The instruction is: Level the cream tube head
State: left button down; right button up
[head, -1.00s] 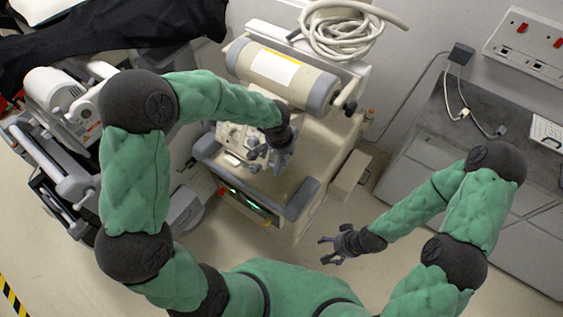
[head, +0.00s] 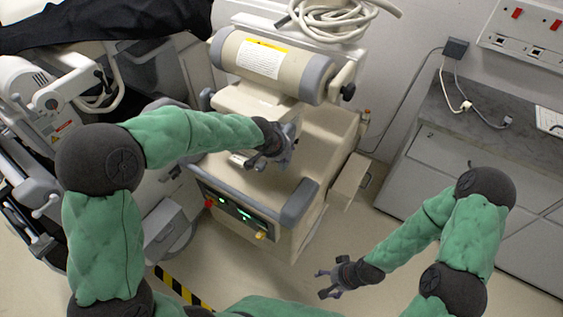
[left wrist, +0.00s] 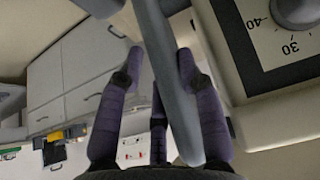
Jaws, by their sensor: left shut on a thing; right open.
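The cream tube head (head: 275,65) is a cylinder with grey end caps and a white and yellow label, at the top of the cream cart. In the head view its axis slopes down to the right. A cream housing (head: 252,103) sits under it. My left gripper (head: 286,150) is below the cylinder, over the cart top. In the left wrist view it is shut on a grey bar (left wrist: 160,60) that runs between its fingers, beside a cream panel with a dial (left wrist: 297,10) marked 30 and 40. My right gripper (head: 328,284) is open and empty above the floor.
The cart (head: 318,130) has a lit green display (head: 237,212) on its front. A coiled hose (head: 335,18) lies behind the cylinder. More equipment and a black cover (head: 110,22) are at left. Grey cabinets (head: 450,170) stand at right. Open floor lies before the cart.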

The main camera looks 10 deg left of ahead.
pick_arm(q)
jog(key=shift+w+d+f+t+b, duration=0.15)
jog(key=shift+w+f+t+b, duration=0.2)
jog(key=shift+f+b, duration=0.55)
jog(key=shift+w+d+f+t+b, duration=0.15)
jog(key=shift+w+f+t+b, duration=0.15)
jog(key=shift+b, duration=1)
jog(key=shift+w+d+f+t+h+b, duration=0.15)
jog(key=shift+w+f+t+h+b, duration=0.25)
jog(key=shift+b, duration=0.8)
jog(key=shift+w+r, duration=0.15)
jog(key=c, duration=0.8)
grip_release()
jog(key=shift+r, duration=0.1)
jog(key=v, duration=1.2)
jog(key=shift+w, duration=0.15)
jog(key=shift+d, duration=0.1)
